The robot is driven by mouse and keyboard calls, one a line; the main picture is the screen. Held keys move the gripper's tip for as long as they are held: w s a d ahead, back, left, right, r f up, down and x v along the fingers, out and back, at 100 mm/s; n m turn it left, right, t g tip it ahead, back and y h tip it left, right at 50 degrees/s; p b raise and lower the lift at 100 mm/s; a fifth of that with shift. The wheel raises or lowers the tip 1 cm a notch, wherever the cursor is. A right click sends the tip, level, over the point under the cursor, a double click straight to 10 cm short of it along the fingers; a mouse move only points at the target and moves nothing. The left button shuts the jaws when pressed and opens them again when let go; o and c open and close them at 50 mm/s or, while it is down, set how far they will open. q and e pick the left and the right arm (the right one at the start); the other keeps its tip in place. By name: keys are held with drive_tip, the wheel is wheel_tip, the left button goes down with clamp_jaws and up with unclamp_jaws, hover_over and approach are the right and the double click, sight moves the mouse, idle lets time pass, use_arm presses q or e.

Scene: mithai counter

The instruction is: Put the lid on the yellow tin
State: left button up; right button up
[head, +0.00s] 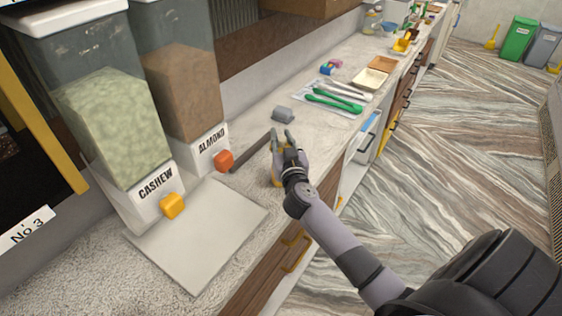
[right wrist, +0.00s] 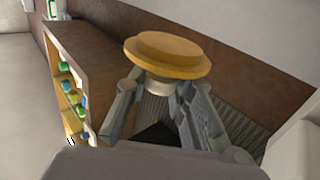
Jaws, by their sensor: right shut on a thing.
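In the right wrist view, my right gripper (right wrist: 160,92) is shut on the pale neck of a round orange-yellow lid (right wrist: 168,55). The lid's wide disc stands out beyond the fingertips, with a smaller raised step on its face. In the head view, my right gripper (head: 284,137) is over the counter's front part, right of the almond dispenser. A yellow thing (head: 275,172) shows just left of the gripper and is partly hidden by it. I cannot tell whether it is the tin. My left gripper is not in view.
Cashew (head: 110,125) and almond (head: 180,95) dispensers stand at left, with a pale board (head: 200,240) in front. Beyond the gripper, a small grey block (head: 283,114) and green-handled tongs (head: 335,99) lie on the counter. An open drawer (head: 368,135) juts out at right.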

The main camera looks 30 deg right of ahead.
wheel_tip(320, 180, down, 2)
drive_tip(key=shift+f+b, duration=0.15)
drive_tip(key=shift+b, duration=0.15)
wheel_tip(320, 180, down, 4)
drive_tip(key=shift+f+b, duration=0.15)
drive_tip(key=shift+b, duration=1)
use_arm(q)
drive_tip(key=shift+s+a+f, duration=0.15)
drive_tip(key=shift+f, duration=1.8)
use_arm(e)
drive_tip(key=shift+s+f, duration=0.1)
drive_tip(key=shift+f, duration=0.5)
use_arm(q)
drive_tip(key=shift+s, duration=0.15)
use_arm(e)
drive_tip(key=o, duration=1)
drive_tip(key=shift+f, duration=0.15)
